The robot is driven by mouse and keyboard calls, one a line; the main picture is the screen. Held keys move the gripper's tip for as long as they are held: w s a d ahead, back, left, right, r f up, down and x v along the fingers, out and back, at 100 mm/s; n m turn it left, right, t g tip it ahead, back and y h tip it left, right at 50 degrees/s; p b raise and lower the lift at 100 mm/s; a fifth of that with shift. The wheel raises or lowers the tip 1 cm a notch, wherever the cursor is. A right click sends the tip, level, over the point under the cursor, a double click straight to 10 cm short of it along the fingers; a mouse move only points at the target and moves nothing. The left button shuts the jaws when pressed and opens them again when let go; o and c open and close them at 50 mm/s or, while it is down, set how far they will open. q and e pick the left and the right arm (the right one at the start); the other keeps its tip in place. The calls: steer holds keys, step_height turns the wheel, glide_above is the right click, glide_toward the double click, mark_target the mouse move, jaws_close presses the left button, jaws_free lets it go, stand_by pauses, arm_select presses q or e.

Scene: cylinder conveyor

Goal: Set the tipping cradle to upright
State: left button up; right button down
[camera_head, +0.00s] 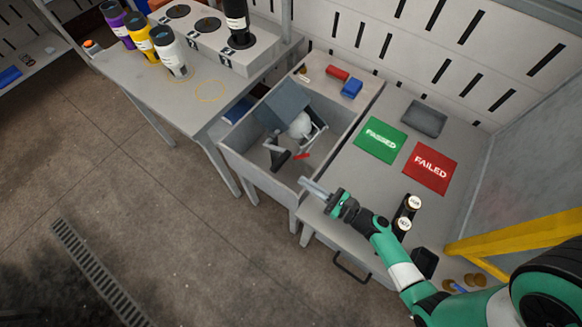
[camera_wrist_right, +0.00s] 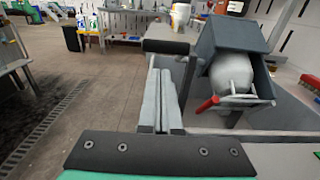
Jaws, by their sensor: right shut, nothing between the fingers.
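The tipping cradle is a blue-grey box (camera_head: 281,106) in a metal frame, inside the grey bin. It sits tilted, with a rounded white object (camera_head: 300,125) at its open side. A dark handle (camera_head: 279,160) and a red lever (camera_head: 302,156) stick out at its front. In the right wrist view the box (camera_wrist_right: 232,38), dark handle (camera_wrist_right: 166,46) and red lever (camera_wrist_right: 207,104) stand beyond my fingers. My right gripper (camera_head: 303,183) is shut and empty, just outside the bin's front right corner, apart from the cradle. My left gripper is not in view.
The bin's walls (camera_head: 252,176) surround the cradle. To the right, a table carries a green PASSED mat (camera_head: 381,139), a red FAILED mat (camera_head: 430,167), a grey tray (camera_head: 424,119) and dark cylinders (camera_head: 407,212). Bottles (camera_head: 168,50) stand on the left table.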

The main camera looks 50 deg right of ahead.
steer(key=w, duration=0.6)
steer(key=shift+a+b, duration=0.15)
steer(key=shift+b, duration=0.25)
